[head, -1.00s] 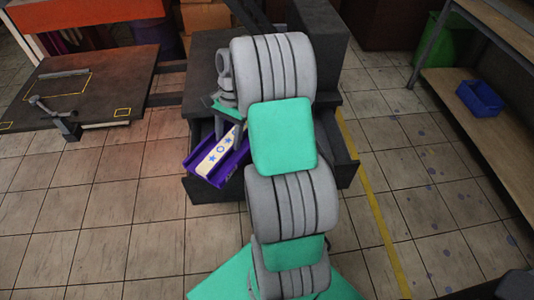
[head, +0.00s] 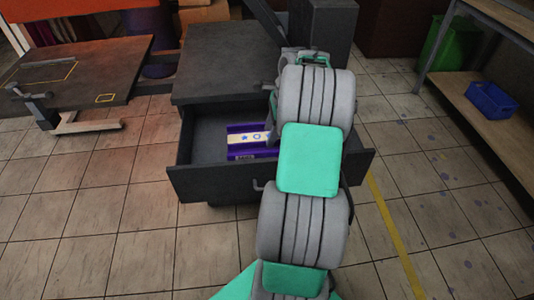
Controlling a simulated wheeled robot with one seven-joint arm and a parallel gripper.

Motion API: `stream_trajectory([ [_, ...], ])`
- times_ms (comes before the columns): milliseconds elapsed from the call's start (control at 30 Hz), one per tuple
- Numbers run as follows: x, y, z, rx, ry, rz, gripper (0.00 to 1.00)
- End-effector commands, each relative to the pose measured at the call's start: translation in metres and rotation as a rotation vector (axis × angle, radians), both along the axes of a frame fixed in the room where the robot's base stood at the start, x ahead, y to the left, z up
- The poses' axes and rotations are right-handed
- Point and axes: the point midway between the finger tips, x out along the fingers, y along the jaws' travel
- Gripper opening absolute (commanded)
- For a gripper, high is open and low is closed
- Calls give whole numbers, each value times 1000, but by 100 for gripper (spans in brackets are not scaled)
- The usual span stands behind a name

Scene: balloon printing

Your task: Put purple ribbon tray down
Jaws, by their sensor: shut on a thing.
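The purple ribbon tray (head: 240,154) is in the open drawer (head: 215,183) of the dark cabinet. Its pale ribbon with blue stars faces up, and it lies roughly level across the drawer. My gripper (head: 272,130) is at the tray's right end, shut on it. My arm hides the fingertips and the right part of the tray. I cannot tell whether the tray touches the drawer floor.
The left part of the drawer is empty. A dark table with a clamp (head: 40,106) stands at the left. A shelf with a blue bin (head: 490,100) and a green bin (head: 450,45) are at the right. Tiled floor lies clear in front.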

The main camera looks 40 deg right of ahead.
Motion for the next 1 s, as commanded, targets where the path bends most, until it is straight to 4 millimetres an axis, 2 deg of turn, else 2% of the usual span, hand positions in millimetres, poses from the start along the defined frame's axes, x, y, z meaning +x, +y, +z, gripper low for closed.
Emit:
stream_trajectory([
  [200,0,0,-42,1,-1,0,0],
  [500,0,0,-94,0,0,1,0],
  [833,0,0,-96,0,0,1,0],
  [867,0,0,-97,0,1,1,52],
  [1000,0,0,-97,0,1,1,64],
])
